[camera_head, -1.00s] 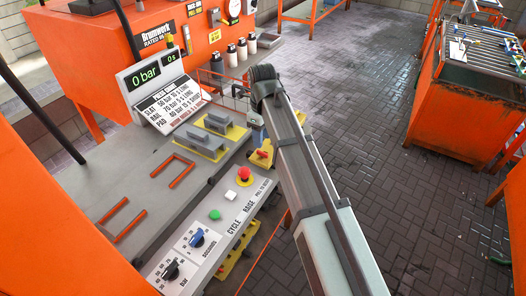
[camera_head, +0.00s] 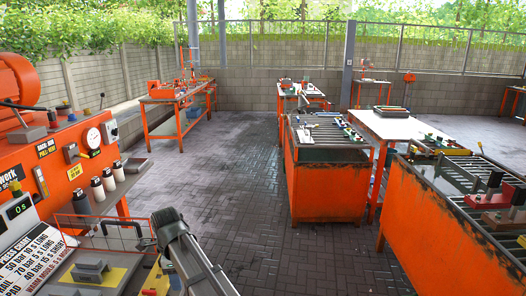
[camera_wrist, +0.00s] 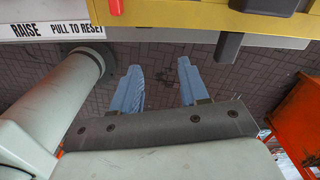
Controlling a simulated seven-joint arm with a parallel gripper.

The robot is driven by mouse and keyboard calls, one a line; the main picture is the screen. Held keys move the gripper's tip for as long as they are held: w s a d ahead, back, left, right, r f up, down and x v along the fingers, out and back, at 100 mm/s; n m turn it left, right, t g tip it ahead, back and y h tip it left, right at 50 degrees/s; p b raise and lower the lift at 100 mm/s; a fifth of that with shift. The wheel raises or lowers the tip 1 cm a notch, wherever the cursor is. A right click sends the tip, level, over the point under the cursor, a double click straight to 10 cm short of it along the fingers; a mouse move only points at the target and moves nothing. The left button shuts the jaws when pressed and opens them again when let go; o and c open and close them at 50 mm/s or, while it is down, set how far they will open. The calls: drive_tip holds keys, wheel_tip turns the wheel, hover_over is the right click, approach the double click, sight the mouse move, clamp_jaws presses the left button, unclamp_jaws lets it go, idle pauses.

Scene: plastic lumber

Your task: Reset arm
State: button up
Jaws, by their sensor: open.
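My gripper (camera_wrist: 159,66) shows in the wrist view with its two blue fingers apart and nothing between them. Below the fingers is dark brick paving. A yellow plate (camera_wrist: 200,18) with a dark block runs along the top right.
The orange press (camera_head: 65,150) with its gauge and bottles stands at the left. An orange bench (camera_head: 320,180) with a slatted top and another orange bench (camera_head: 440,230) stand at the right. Open paving (camera_head: 240,170) lies between. A further bench (camera_head: 175,95) stands at the back left.

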drive_tip(key=w+d+f+n, duration=0.2)
drive_tip(key=d+f+n, duration=0.2)
drive_tip(key=d+f, duration=0.5)
drive_tip(key=w+d+f+n, duration=0.1)
drive_tip(key=d+f+n, duration=0.3)
drive_tip(key=d, duration=0.9)
drive_tip(key=s+d+f+n, duration=0.4)
drive_tip(key=d+f, duration=0.2)
drive_tip(key=d, duration=0.5)
drive_tip(key=s+d+f+n, duration=0.35)
drive_tip(key=d+f, duration=0.35)
drive_tip(key=d, duration=0.4)
drive_tip(key=s+f+g, duration=0.3)
drive_tip(key=s+f, duration=0.7)
drive_tip(key=s, duration=0.5)
drive_tip(key=s+f+g, duration=0.3)
drive_tip(key=s+f, duration=0.7)
drive_tip(key=s, duration=0.5)
drive_tip(key=shift+d+f+g, duration=0.2)
drive_tip(key=shift+f+g, duration=0.05)
drive_tip(key=shift+g, duration=0.15)
